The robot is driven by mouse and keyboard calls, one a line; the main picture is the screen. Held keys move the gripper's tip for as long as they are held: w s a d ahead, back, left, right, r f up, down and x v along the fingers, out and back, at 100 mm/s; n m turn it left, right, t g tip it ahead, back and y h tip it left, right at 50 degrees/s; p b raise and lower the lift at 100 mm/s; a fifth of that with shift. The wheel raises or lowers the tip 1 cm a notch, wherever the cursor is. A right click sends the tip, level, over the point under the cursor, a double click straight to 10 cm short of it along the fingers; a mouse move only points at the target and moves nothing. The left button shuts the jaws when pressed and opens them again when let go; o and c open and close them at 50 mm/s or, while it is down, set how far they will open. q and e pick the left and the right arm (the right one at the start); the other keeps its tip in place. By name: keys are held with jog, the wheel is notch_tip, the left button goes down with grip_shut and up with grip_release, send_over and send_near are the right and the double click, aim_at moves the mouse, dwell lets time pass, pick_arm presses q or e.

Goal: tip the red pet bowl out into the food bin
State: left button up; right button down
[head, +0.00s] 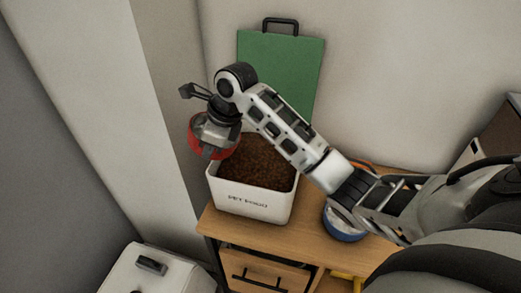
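The red pet bowl (194,138) is held in the air by my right gripper (209,147), at the back left corner of the food bin. My gripper covers much of the bowl, so its inside is hidden and its tilt is hard to tell. The food bin (252,205) is a white open box with "PET FOOD" on its front, standing at the left end of the wooden cabinet top. Brown kibble (257,165) fills it to near the rim. My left gripper is not in view.
A green panel (280,65) with a black handle stands upright against the wall behind the bin. A blue bowl (343,233) sits right of the bin, partly under my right arm. A white lidded container (150,272) stands low at front left. Bare wooden top (295,237) lies between bin and blue bowl.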

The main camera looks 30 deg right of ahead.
jog(key=shift+w+a+f+g+h, duration=0.2)
jog(key=shift+w+a+g+h, duration=0.25)
jog(key=shift+a+h, duration=0.2)
jog(key=shift+w+a+f+g+h, duration=0.25)
jog(key=shift+w+a+g+h, duration=0.15)
jog(key=shift+a+h, duration=0.2)
jog(key=shift+w+a+f+g+h, duration=0.2)
jog(key=shift+w+a+g+h, duration=0.25)
jog(key=shift+a+h, duration=0.2)
jog(key=shift+s, duration=0.1)
